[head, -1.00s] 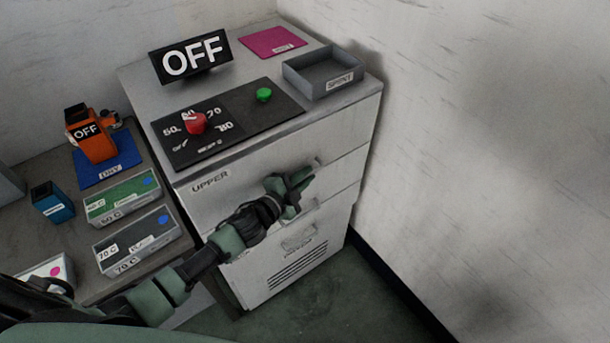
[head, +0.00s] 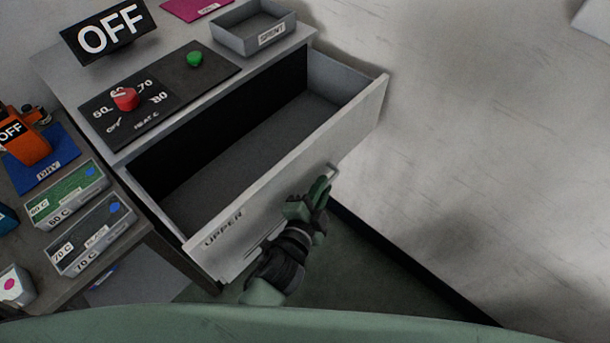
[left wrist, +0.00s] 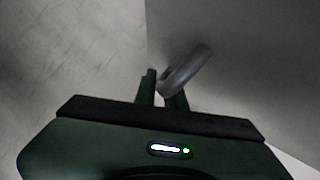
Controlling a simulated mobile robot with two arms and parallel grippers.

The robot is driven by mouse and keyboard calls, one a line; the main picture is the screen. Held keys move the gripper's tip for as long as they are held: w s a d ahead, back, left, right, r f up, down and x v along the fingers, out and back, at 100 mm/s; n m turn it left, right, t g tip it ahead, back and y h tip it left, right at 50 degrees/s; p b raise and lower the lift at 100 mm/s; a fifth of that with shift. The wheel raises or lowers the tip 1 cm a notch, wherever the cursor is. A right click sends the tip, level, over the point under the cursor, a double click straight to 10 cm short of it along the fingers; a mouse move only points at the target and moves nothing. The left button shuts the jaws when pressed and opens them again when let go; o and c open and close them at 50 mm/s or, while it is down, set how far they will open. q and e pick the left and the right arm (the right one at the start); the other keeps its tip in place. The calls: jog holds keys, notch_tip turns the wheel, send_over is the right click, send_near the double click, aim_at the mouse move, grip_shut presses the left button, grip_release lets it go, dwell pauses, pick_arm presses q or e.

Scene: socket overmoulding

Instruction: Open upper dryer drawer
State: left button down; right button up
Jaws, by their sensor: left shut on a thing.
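The upper dryer drawer (head: 285,168), marked UPPER on its front, stands pulled well out of the dryer cabinet (head: 75,80). Its inside looks empty. My left gripper (head: 322,188) is at the right part of the drawer front, shut on the drawer's handle (head: 333,171). In the left wrist view the grey handle bar (left wrist: 186,70) lies between the two fingers of the left gripper (left wrist: 162,90). My right gripper is not in view.
On the cabinet top are an OFF sign (head: 108,31), a control panel with a red knob (head: 125,98) and green button (head: 194,60), and a grey SPRINT-like labelled tray (head: 252,28). Labelled boxes (head: 92,235) stand on the left bench. A wall (head: 480,130) rises at right.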

pick_arm(q)
jog(key=shift+s+d, duration=0.65)
jog(key=shift+d, duration=0.15)
jog(key=c, duration=1.8)
grip_release()
jog(key=shift+o, duration=0.2)
jog(key=b+v, duration=0.1)
jog(key=v, duration=0.6)
jog(key=shift+s, duration=0.3)
jog(key=shift+a, duration=0.15)
